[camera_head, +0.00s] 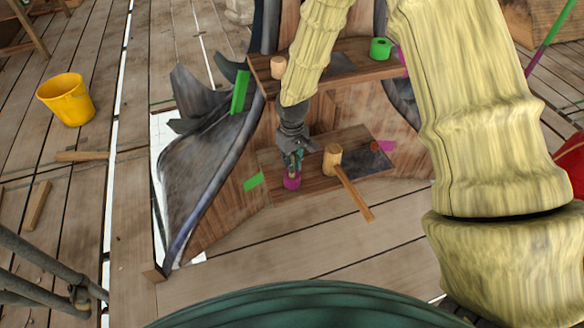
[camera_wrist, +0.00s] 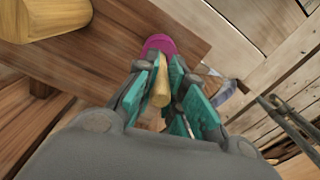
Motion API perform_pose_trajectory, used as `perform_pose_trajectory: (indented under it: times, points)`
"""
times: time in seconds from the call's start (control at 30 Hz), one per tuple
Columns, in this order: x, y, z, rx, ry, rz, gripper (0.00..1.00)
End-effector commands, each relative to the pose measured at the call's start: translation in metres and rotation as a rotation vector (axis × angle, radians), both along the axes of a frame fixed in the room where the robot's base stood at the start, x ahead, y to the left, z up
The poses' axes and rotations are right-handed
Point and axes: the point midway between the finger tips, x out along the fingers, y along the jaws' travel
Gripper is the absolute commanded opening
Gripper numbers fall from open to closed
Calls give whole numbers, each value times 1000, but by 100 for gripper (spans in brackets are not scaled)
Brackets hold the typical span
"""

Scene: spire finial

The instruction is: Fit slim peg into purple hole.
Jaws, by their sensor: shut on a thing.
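My gripper (camera_head: 294,160) points down just above the purple piece (camera_head: 291,183) at the front left of the lower wooden shelf (camera_head: 313,184). In the wrist view its teal-padded fingers (camera_wrist: 164,92) are shut on a slim wooden peg (camera_wrist: 161,84). The peg points toward the purple piece (camera_wrist: 157,45), which shows behind the fingers. The hole itself is hidden from both views. I cannot tell whether the peg's tip is above the hole or inside it.
A wooden mallet (camera_head: 333,160) lies close right of my gripper, its handle over the shelf's front edge. The upper shelf (camera_head: 353,69) holds a green roll (camera_head: 380,48) and a small wooden cylinder (camera_head: 277,68). A yellow bucket (camera_head: 67,99) stands far left.

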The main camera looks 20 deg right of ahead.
Motion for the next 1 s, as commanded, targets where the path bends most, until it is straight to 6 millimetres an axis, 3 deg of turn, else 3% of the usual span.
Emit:
perform_pose_trajectory:
  times: [0.2, 0.6, 0.63, 0.73, 1.0]
  points:
    - [-1, 0, -28, -1, 3, 0, 0]
    - [-1, 0, -31, 0, 1, 0, 0]
    - [0, 0, -30, 0, 1, -1, 17]
    - [0, 0, -30, 0, 1, 0, 33]
    - [-1, 0, -30, 0, 1, 0, 33]
